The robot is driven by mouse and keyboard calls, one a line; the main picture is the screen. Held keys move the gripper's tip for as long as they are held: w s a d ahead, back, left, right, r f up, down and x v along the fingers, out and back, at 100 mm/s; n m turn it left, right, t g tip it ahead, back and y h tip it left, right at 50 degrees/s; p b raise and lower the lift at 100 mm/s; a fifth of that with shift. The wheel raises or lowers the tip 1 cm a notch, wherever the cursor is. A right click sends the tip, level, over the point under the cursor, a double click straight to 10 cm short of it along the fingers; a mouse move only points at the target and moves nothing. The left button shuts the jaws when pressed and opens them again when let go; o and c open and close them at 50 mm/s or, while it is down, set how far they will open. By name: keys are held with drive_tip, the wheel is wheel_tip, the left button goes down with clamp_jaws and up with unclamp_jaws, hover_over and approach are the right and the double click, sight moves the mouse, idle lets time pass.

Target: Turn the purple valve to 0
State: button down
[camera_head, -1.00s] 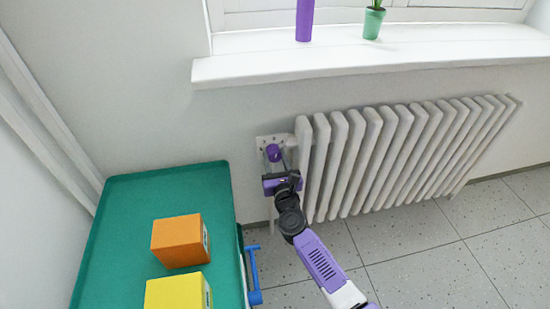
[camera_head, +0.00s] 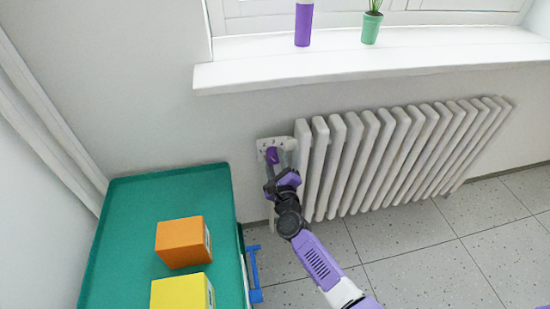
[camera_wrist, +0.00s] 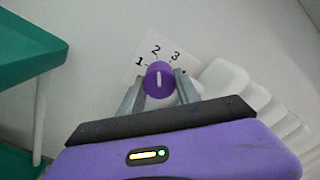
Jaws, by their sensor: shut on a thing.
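The purple valve (camera_wrist: 159,80) is a round knob with a white line on its face, on a white dial plate (camera_wrist: 146,48) marked 1, 2 and 3. The white line runs nearly upright in the wrist view, roughly towards the 2. No 0 can be seen. In the head view the valve (camera_head: 272,155) sits at the left end of the radiator, partly behind my arm. My gripper (camera_wrist: 161,84) is shut on the valve, one grey finger on each side. It is tilted in the head view.
The white radiator (camera_head: 370,160) runs right of the valve. A green-topped cart (camera_head: 130,225) with an orange box (camera_head: 180,243) and a yellow box (camera_head: 178,294) stands to the left. The windowsill (camera_head: 370,65) is above. Tiled floor (camera_head: 440,265) is open at the right.

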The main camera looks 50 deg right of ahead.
drive_tip(key=n+p, duration=0.1)
drive_tip(key=n, duration=0.3)
drive_tip(key=shift+r+n+p, duration=0.1)
drive_tip(key=shift+n+p, duration=0.2)
drive_tip(key=shift+p, duration=0.05)
drive_tip(key=n+p, duration=0.2)
drive_tip(key=n, duration=0.3)
drive_tip(key=shift+n, duration=0.3)
drive_tip(key=n+p, duration=0.2)
drive_tip(key=n, duration=0.3)
drive_tip(key=shift+r, duration=0.1)
drive_tip(key=n+p, duration=0.2)
drive_tip(key=n, duration=0.3)
drive_tip(key=shift+a+n, duration=0.1)
drive_tip(key=shift+n, duration=0.3)
drive_tip(key=c, duration=0.9)
unclamp_jaws()
drive_tip(key=shift+o, duration=0.2)
